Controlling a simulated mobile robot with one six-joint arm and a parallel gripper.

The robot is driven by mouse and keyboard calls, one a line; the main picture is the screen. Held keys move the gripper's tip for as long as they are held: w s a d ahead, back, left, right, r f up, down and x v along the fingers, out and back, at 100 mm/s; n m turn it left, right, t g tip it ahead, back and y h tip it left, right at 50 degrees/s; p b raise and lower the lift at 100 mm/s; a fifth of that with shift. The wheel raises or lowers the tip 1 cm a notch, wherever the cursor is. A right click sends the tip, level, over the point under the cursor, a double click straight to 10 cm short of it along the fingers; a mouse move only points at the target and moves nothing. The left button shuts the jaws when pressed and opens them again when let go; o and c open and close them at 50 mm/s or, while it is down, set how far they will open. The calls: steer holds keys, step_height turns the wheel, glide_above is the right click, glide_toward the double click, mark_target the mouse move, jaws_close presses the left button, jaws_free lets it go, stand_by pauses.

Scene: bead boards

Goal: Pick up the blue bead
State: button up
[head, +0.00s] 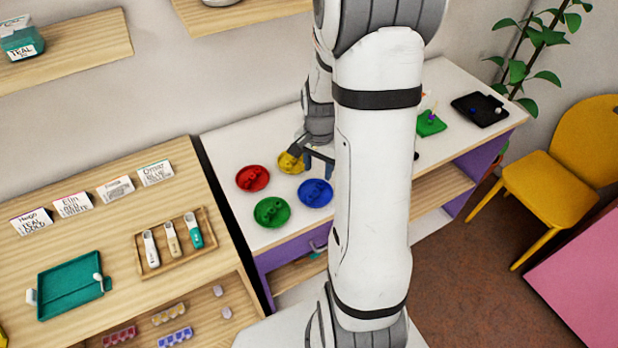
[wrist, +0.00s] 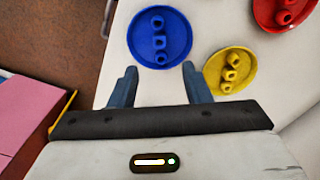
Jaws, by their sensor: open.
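Several blue beads (wrist: 158,42) lie in a row in a round blue dish (wrist: 178,50) in the wrist view. In the head view the blue dish (head: 318,201) stands on the white table, in front of the yellow dish and right of the green one. My gripper (wrist: 159,72) is open and empty, its two fingers spread just below the blue dish in the wrist picture. In the head view my gripper (head: 319,160) hangs near the yellow dish (head: 287,168), partly hidden behind my arm. It appears apart from the beads.
A red dish (head: 252,179) and a green dish (head: 271,221) with beads stand close by. A green board (head: 436,129) and a black tray (head: 466,108) lie at the table's right end. A wooden tray (head: 152,266) sits on the left desk.

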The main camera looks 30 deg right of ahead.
mark_target(315, 192)
steer(key=shift+s+a+f+p, duration=0.15)
steer(key=shift+f+p, duration=0.15)
steer(key=shift+f, duration=0.95)
steer(key=shift+a+f+p, duration=0.15)
steer(key=shift+f+p, duration=0.1)
steer(key=shift+f, duration=1.05)
steer(key=shift+s+a+f+p, duration=0.15)
steer(key=shift+f+p, duration=0.15)
steer(key=shift+f, duration=0.95)
jaws_close()
